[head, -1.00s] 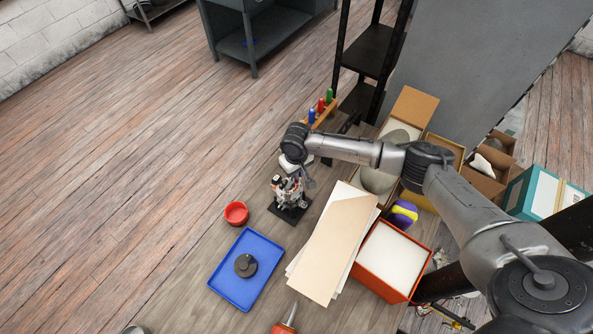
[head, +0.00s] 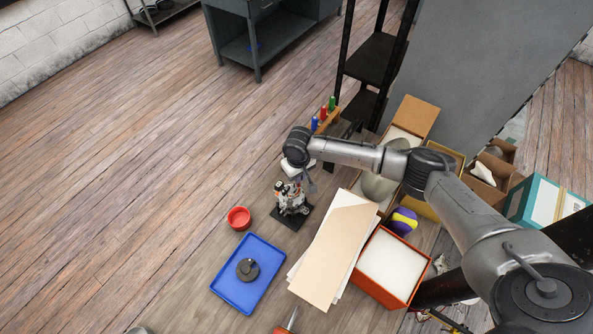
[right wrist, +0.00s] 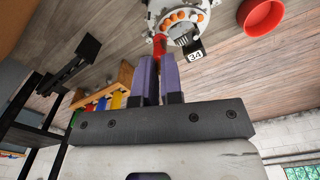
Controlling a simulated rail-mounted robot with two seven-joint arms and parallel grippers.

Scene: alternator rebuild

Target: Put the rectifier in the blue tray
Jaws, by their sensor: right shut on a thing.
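The alternator (head: 291,201) stands on a small black base on the bench. It also shows in the right wrist view (right wrist: 182,18), with orange round parts and a tag reading 34. My right gripper (right wrist: 155,58) is shut at the alternator's edge, on a small red part (right wrist: 160,41) that looks like the rectifier. The fingers hide much of it, and I cannot tell whether it is free of the alternator. In the head view my right gripper (head: 294,181) is just above the alternator. The blue tray (head: 232,290) holds a dark round part (head: 247,269). My left gripper is not in view.
Flat cardboard sheets (head: 334,255) lie right of the tray, beside an orange-red box (head: 391,266). A rack of coloured bottles (head: 323,117) stands behind the alternator. A screwdriver (head: 287,325) lies at the front.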

